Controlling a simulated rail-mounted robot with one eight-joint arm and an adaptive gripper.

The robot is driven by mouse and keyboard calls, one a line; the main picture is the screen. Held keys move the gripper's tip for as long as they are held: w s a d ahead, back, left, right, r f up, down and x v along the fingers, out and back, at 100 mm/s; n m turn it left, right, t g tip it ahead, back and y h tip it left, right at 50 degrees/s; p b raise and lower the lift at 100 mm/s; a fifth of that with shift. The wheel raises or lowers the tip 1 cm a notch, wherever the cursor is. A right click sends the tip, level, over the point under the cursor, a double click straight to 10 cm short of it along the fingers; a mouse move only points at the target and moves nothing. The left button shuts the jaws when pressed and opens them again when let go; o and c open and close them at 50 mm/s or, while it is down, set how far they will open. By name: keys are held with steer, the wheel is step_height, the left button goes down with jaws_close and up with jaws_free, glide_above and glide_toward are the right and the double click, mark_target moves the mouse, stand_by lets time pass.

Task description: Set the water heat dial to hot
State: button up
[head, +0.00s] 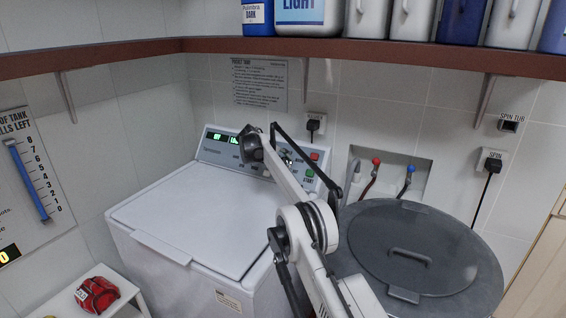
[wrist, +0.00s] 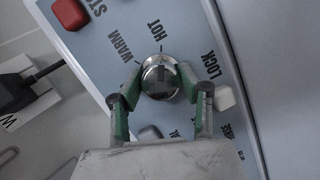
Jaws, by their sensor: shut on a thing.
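The water heat dial (wrist: 162,78) is a round shiny metal knob on the washer's grey-blue control panel, seen in the wrist view. The words WARM and HOT are printed beside it, with a tick mark near HOT just past the knob. The knob's own pointer is too unclear to read. My gripper (wrist: 161,80) has its green fingers on either side of the knob and is shut on it. In the head view the control panel (head: 222,150) is at the back of the white washer (head: 190,215); my arm hides the dial there.
A red STOP button (wrist: 70,13) and a pale button by LOCK (wrist: 224,97) are near the dial. A black plug (wrist: 18,90) is on the wall. A grey lidded tub (head: 440,240) stands right of the washer. A brown shelf (head: 400,52) with bottles runs above.

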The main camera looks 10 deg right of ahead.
steer(key=o, duration=1.1)
steer(key=shift+o, duration=0.2)
steer(key=shift+a, duration=0.1)
steer(key=v, duration=1.2)
steer(key=shift+r, duration=0.1)
